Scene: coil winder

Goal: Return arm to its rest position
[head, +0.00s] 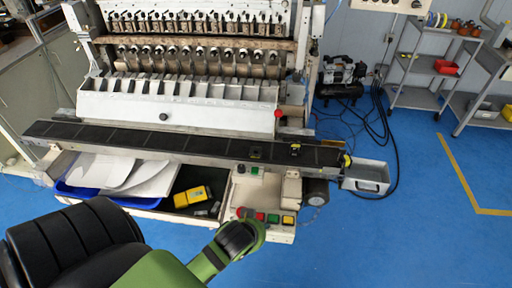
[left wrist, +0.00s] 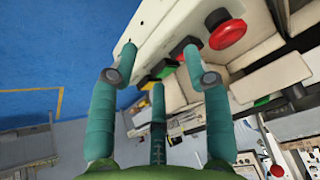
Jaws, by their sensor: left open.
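My left arm comes in from the lower left in the head view. Its green wrist part (head: 238,240) ends just in front of the machine's control panel (head: 281,237), and the fingers are hidden there. In the left wrist view my left gripper (left wrist: 159,55) is open, its three teal fingers spread with nothing between them. A red mushroom button (left wrist: 228,34) lies beyond the right finger. I cannot tell whether any fingertip touches the panel. My right gripper is not in view.
The coil winder (head: 180,100) fills the back, with a dark conveyor (head: 120,137) along its front. A blue tray (head: 75,190) with papers and a yellow device (head: 190,197) sit below. Blue floor (head: 380,225) is free at the right, before the grey shelves (head: 415,98).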

